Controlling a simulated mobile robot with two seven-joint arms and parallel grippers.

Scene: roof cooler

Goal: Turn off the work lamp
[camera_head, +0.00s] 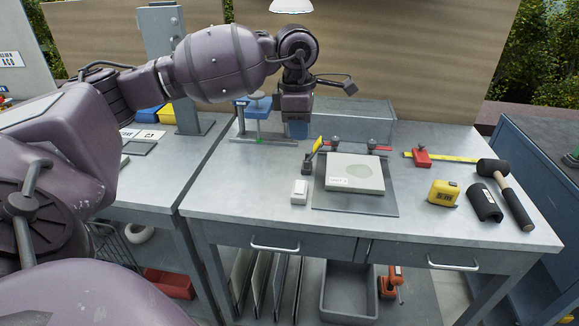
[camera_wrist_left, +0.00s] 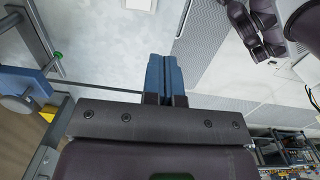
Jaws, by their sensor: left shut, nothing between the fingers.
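A white lamp shade (camera_head: 291,5) shows at the top edge of the head view, cut off by the frame; I cannot tell whether it is lit. A small white box (camera_head: 299,191), like a switch, sits on the metal workbench left of the grey mat. My left gripper (camera_head: 297,131) points down above the back left of the bench, behind the white box and apart from it. In the left wrist view its blue fingers (camera_wrist_left: 163,75) are closed together with nothing between them. My right gripper does not show.
The workbench (camera_head: 240,185) carries a grey mat (camera_head: 385,205) with a pale slab (camera_head: 354,173), a blue clamp (camera_head: 258,107), a yellow tape measure (camera_head: 443,193) and a black mallet (camera_head: 507,192). A mesh box (camera_head: 355,120) stands at the back. The front left bench top is clear.

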